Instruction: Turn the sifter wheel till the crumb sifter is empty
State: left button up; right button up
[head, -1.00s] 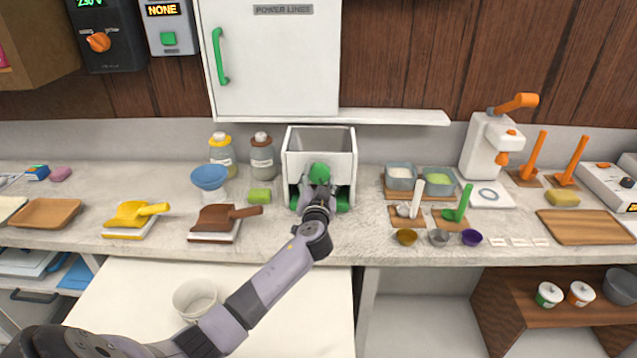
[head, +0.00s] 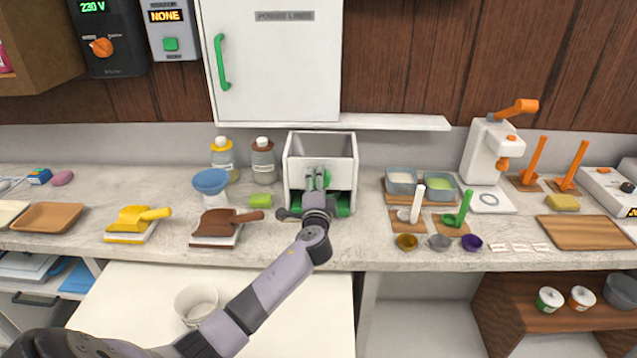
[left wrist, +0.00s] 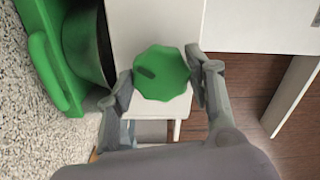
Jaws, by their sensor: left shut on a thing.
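The crumb sifter (head: 340,172) is a white open-topped box standing at the back of the counter. Its upper inside walls show grey; I cannot see whether crumbs lie deeper in it. The green sifter wheel (left wrist: 162,73) is on its front, a lobed knob with a dark mark on its face. My left gripper (head: 318,182) is in front of the sifter, shut on the wheel. In the left wrist view its fingers (left wrist: 160,82) stand on either side of the wheel. Green parts (head: 343,206) show at the sifter's foot, partly hidden by my gripper. My right gripper is not in view.
Grey tubs (head: 401,180) and small cups (head: 406,242) are to the right. A shelf and white cabinet (head: 272,65) hang above.

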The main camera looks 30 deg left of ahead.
pick_arm(q)
jog(key=m+p, duration=0.4)
jog(key=m, duration=0.6)
jog(key=shift+r+m, duration=0.15)
jog(key=shift+m, duration=0.15)
dwell(0.5)
jog(key=o, duration=1.2)
